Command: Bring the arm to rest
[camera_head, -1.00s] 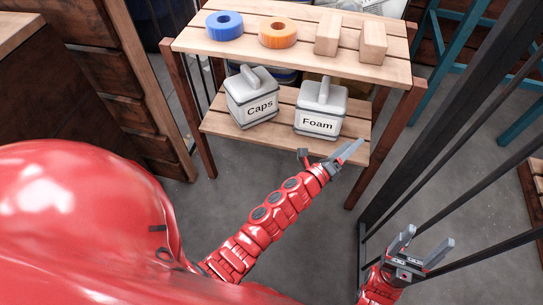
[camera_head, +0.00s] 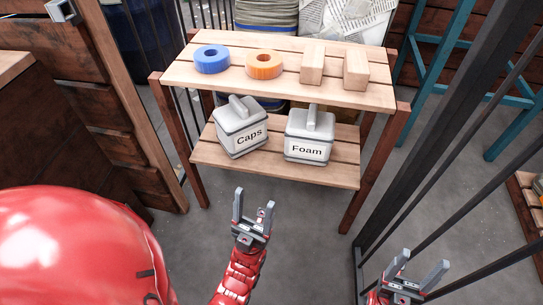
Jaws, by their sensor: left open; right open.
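My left gripper (camera_head: 252,214) is open and empty, in front of the wooden shelf and below its lower board. My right gripper (camera_head: 415,272) is open and empty at the lower right, beside a black metal frame. Both grippers point up and away from me in the head view, with their fingers apart. Neither touches any object that I can see.
The wooden shelf (camera_head: 352,178) holds a blue ring (camera_head: 212,65), an orange ring (camera_head: 257,72) and two wooden blocks (camera_head: 312,66) on top. Lidded bins marked Caps (camera_head: 236,145) and Foam (camera_head: 303,154) stand below. The black frame (camera_head: 433,125) stands at right. Grey floor between is clear.

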